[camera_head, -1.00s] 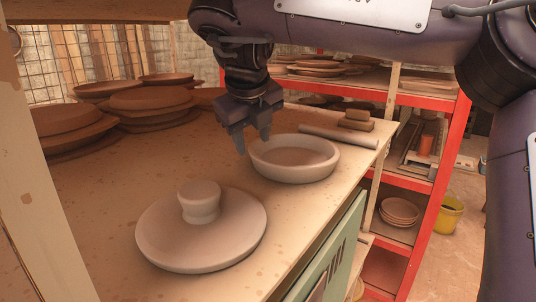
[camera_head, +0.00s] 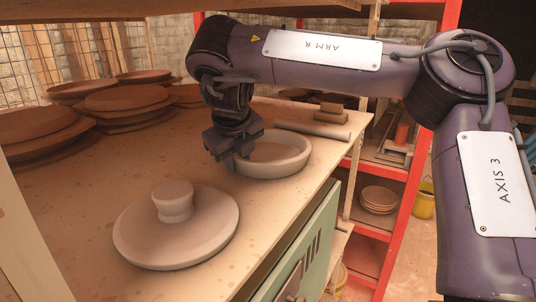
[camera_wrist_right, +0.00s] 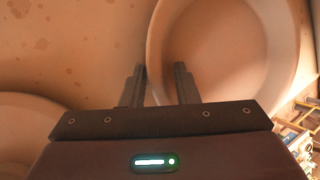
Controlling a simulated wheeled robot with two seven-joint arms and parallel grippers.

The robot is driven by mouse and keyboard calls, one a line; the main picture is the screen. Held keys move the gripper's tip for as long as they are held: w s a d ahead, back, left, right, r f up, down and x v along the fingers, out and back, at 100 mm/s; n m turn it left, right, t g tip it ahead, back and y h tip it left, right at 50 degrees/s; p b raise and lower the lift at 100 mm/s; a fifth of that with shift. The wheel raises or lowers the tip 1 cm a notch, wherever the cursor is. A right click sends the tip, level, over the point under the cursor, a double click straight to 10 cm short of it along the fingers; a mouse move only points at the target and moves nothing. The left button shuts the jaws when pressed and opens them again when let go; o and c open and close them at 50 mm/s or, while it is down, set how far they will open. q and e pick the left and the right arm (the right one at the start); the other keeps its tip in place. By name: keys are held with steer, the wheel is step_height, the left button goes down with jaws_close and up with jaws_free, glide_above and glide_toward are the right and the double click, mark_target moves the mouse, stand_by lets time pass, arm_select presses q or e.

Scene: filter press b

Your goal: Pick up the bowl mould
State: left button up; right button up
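The bowl mould (camera_head: 284,166) is a round, pale, shallow bowl standing upright on the wooden worktop. My right gripper (camera_head: 234,164) points down at the bowl's left rim in the head view. In the right wrist view its fingers (camera_wrist_right: 160,80) are apart, one outside the bowl mould (camera_wrist_right: 222,50) and one over its inside, with the rim between them. I cannot tell whether either finger touches the rim. My left gripper is not in view.
A pale disc with a knob (camera_head: 180,238) lies on the worktop in front of the bowl. A roller (camera_head: 312,129) and brown blocks (camera_head: 331,116) lie behind it. Stacked brown plates (camera_head: 125,100) fill the back left. A red shelf rack (camera_head: 405,215) stands right.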

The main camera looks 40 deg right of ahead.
jaws_close()
steer(key=shift+f, duration=0.1)
